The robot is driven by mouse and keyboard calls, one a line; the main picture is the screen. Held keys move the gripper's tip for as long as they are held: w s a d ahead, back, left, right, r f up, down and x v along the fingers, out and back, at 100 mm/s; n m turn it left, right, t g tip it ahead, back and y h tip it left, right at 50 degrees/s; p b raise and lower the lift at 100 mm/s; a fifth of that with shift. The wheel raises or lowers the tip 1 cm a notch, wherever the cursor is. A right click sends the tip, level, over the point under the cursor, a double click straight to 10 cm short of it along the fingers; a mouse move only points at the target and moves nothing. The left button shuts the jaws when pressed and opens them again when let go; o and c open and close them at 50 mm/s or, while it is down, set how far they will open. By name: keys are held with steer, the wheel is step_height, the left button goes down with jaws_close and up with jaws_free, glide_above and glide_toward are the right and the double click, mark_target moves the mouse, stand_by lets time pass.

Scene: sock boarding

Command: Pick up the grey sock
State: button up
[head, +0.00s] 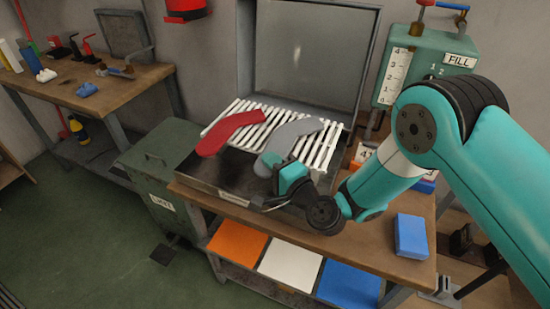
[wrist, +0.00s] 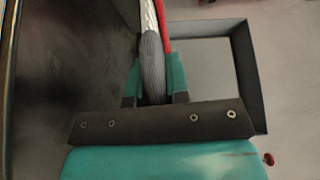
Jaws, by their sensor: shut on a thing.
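The grey sock (head: 297,131) lies over the white slatted rack at the front of the open metal box, with its near end at my gripper. My gripper (head: 276,168) reaches in from the right and is shut on that near end. In the wrist view the grey sock (wrist: 152,62) stands between the two teal fingers of my gripper (wrist: 153,84). A red sock (head: 230,131) lies on the same rack to the left of the grey one. It shows as a thin red strip in the wrist view (wrist: 163,22). The fingertips are partly hidden in the head view.
The rack (head: 321,149) sits in the metal box with its lid (head: 305,55) raised behind. A blue block (head: 410,236) lies on the wooden table (head: 372,238) at right. A green bin (head: 160,172) stands left. A green FILL tank (head: 425,75) stands behind.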

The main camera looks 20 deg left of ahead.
step_height(320, 180, up, 20)
steer(key=p, duration=0.4)
steer(key=shift+f, duration=0.2)
step_height(320, 180, down, 20)
steer(key=b, duration=0.4)
steer(key=shift+r, duration=0.2)
steer(key=shift+f+b, duration=0.3)
steer(key=shift+b, duration=0.05)
steer(key=o, duration=0.7)
steer(key=shift+r, duration=0.1)
steer(key=shift+p, duration=0.35)
